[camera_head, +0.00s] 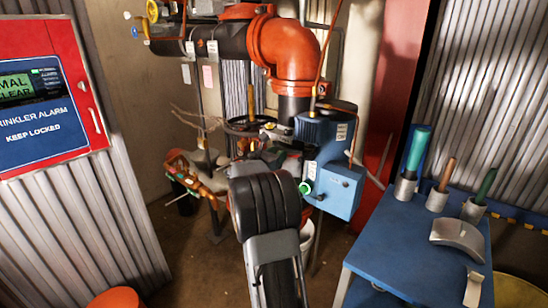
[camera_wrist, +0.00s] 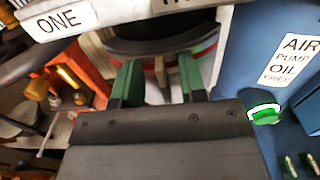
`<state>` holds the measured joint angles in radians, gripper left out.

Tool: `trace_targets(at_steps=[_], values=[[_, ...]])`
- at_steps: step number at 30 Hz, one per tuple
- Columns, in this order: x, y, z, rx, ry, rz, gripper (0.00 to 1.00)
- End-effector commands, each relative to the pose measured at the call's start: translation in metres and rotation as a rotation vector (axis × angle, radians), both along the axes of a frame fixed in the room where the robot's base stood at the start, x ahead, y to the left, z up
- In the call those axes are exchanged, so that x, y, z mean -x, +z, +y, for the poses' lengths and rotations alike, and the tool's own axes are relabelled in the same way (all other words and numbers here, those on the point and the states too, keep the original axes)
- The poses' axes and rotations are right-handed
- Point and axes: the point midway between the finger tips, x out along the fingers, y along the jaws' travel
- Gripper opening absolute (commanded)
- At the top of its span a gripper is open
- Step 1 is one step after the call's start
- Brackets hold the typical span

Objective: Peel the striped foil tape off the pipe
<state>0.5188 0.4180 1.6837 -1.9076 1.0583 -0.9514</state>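My gripper (camera_wrist: 160,84) shows in the wrist view as two green fingers, standing apart with a gap between them. Just beyond the fingertips is a dark rounded pipe-like part (camera_wrist: 150,45). A curved band with red, green and pale edges (camera_wrist: 207,52) runs along its lower side; it may be the striped foil tape, but I cannot tell for sure. A small brownish piece (camera_wrist: 160,72) shows in the gap between the fingers; contact is unclear. In the head view my dark arm hides the gripper and the tape.
A blue pump box (camera_head: 338,190) with a green button stands close on the right. A blue cart (camera_head: 415,250) with tools in cups is at the right. A red alarm cabinet (camera_head: 45,95) is at the left. A large orange pipe elbow (camera_head: 288,52) is above.

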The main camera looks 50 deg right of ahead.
Motion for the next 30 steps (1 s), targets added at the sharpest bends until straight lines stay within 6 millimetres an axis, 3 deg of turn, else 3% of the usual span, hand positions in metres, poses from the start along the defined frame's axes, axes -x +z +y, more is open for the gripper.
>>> trace_targets(at_steps=[6,18,22,23,25,30], values=[[0.0,0.0,-0.0001,0.0,0.0,0.0,0.36],[0.0001,-0.0001,0.0001,0.0,0.0,0.0,0.0],[0.0001,0.0,0.0001,0.0,0.0,0.0,0.0],[0.0001,0.0,0.0001,0.0,0.0,0.0,0.05],[0.0001,0.0,0.0001,0.0,0.0,0.0,0.0],[0.0001,0.0,0.0001,0.0,0.0,-0.001,0.0]])
